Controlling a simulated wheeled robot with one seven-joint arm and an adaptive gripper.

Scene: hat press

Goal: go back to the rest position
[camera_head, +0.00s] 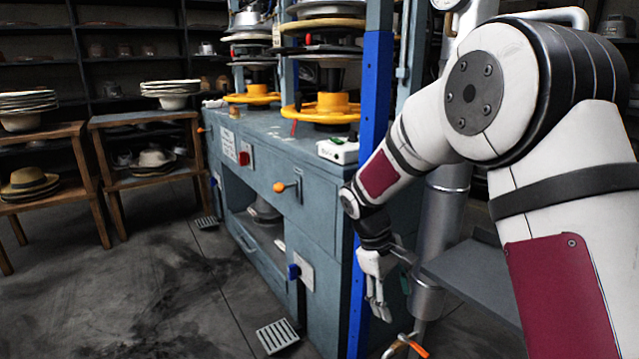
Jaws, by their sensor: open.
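My arm comes in from the right side of the head view and bends down toward the middle. The hat press (318,215) is a grey-blue cabinet with yellow round plates (330,107) on top. I cannot tell whether the gripper touches the post.
A grey shelf (478,280) lies to the right of the gripper. Below is a metal piece with an orange part (408,346). Wooden tables (150,120) with stacked hats stand at left. A grated pedal (277,335) is on the floor. The floor at lower left is clear.

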